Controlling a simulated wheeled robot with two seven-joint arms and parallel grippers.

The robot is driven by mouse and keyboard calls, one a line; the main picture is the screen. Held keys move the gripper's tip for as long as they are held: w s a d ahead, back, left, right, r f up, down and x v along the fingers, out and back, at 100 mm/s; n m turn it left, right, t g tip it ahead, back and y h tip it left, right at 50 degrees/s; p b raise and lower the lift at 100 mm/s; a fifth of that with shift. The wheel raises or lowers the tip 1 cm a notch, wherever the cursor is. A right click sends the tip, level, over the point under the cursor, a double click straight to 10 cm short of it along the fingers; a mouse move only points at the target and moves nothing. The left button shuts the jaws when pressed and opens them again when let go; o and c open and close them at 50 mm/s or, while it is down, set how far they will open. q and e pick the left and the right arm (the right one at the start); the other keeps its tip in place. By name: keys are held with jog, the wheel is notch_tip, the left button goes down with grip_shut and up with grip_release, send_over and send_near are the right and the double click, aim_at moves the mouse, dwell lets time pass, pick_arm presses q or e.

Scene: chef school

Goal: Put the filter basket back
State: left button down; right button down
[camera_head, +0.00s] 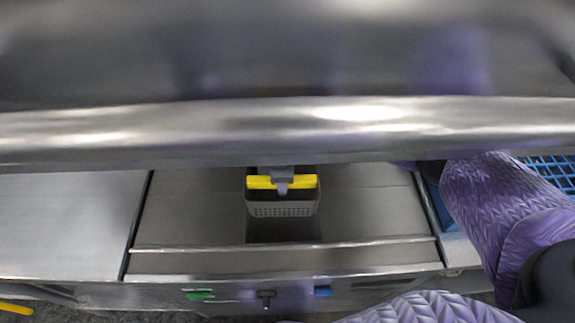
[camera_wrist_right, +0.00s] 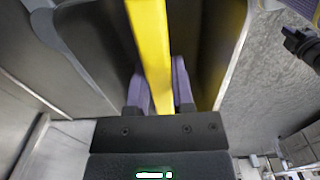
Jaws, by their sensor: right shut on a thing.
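The filter basket (camera_head: 283,209) is a grey perforated box with a yellow handle bar (camera_head: 309,182) across its top. It shows at the middle of the steel machine surface, over a dark rectangular opening (camera_head: 284,231). I cannot tell how far above the opening it is. My right gripper (camera_head: 282,187) reaches in from under the hood and is shut on the yellow handle. In the right wrist view, the purple fingers (camera_wrist_right: 160,85) sit on either side of the yellow bar (camera_wrist_right: 152,45). My left gripper is not in view.
A large steel hood (camera_head: 290,130) hangs across the view and hides part of my right arm. Steel counter (camera_head: 70,220) lies to the left. A blue crate (camera_head: 555,172) stands at the right. The front panel has a green control (camera_head: 199,295) and a blue one (camera_head: 322,291).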

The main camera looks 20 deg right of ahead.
aim_at(283, 198)
jog(key=shift+f+b, duration=0.35)
notch_tip(283, 198, down, 6)
jog(key=b, duration=0.7)
jog(key=shift+b, duration=0.35)
jog(key=shift+f, duration=0.35)
notch_tip(283, 198, down, 9)
jog(key=b, duration=0.3)
jog(key=shift+r+b, duration=0.15)
jog(key=shift+b, duration=0.25)
jog(key=shift+r, duration=0.1)
jog(key=shift+c, duration=2)
grip_release()
notch_tip(283, 198, up, 10)
jog(key=p, duration=0.4)
